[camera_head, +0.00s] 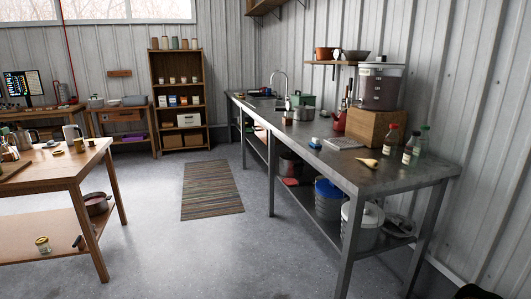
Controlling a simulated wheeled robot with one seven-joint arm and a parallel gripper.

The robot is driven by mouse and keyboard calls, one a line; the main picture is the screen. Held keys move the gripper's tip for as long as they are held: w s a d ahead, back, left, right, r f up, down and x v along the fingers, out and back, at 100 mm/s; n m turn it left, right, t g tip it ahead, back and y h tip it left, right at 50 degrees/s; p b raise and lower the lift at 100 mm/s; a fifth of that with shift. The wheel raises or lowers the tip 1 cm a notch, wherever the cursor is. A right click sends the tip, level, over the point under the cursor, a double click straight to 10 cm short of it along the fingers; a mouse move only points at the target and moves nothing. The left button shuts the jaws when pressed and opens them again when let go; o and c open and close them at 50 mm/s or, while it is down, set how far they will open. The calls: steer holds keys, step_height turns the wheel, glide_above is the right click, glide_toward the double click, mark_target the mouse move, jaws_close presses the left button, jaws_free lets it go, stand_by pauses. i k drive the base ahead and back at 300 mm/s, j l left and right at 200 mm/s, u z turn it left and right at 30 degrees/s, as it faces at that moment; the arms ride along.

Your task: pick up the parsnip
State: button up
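A small pale yellow-tan, tapered object that looks like the parsnip (367,162) lies on the grey metal counter (345,176), near its front edge and toward its near end. It lies left of the small bottles and in front of the wooden box. Nothing touches it that I can see. My gripper does not show clearly; only a dark rounded shape cuts into the bottom right corner, and I cannot tell what it is.
A wooden table (58,172) stands at left. The floor between is open, with a striped rug (212,188).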

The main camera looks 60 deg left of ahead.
mark_target(373, 164)
steer(key=j+u, duration=0.5)
steer(key=i+j+u, duration=0.2)
steer(key=j+u, duration=0.3)
steer(key=i+j+z, duration=0.4)
steer(key=i+j, duration=1.7)
steer(key=i, duration=0.05)
